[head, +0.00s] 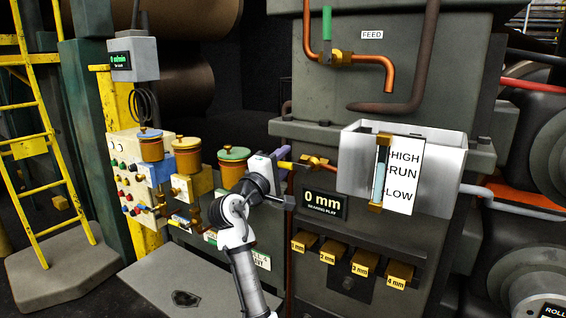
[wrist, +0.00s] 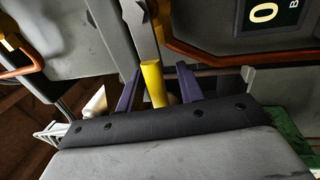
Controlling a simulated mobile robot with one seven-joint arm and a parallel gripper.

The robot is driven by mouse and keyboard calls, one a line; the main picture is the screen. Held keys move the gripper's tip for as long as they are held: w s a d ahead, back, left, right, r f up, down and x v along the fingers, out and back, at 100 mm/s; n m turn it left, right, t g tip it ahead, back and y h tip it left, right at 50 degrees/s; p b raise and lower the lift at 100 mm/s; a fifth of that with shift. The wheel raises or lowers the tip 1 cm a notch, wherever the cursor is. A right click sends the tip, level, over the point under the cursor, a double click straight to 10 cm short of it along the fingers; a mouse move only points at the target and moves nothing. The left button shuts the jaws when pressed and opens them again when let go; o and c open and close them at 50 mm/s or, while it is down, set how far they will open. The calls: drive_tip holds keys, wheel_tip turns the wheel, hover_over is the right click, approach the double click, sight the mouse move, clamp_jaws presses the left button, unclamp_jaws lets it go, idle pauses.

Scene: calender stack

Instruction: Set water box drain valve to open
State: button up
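The water box (head: 452,163) is the pale box on the right in the head view, with a HIGH/RUN/LOW plate and a sight glass. A brass drain valve (head: 316,161) on a copper pipe sits at its left side. The valve's yellow lever (head: 287,165) points left toward my gripper (head: 283,158). In the wrist view, the yellow lever (wrist: 153,83) stands between the two purple fingers of my gripper (wrist: 158,88). The fingers are apart, with a visible gap on the right of the lever, so my gripper is open around it. The lever's lower end is hidden by the gripper body.
A green-handled feed valve (head: 327,24) is above. A "0 mm" display (head: 325,204) and several numbered brass blocks (head: 364,262) are below. Lidded pots (head: 233,166) and a button panel (head: 127,180) stand left. A yellow ladder (head: 37,148) is far left.

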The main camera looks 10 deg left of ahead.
drive_tip(key=b+v, duration=0.4)
drive_tip(key=v, duration=1)
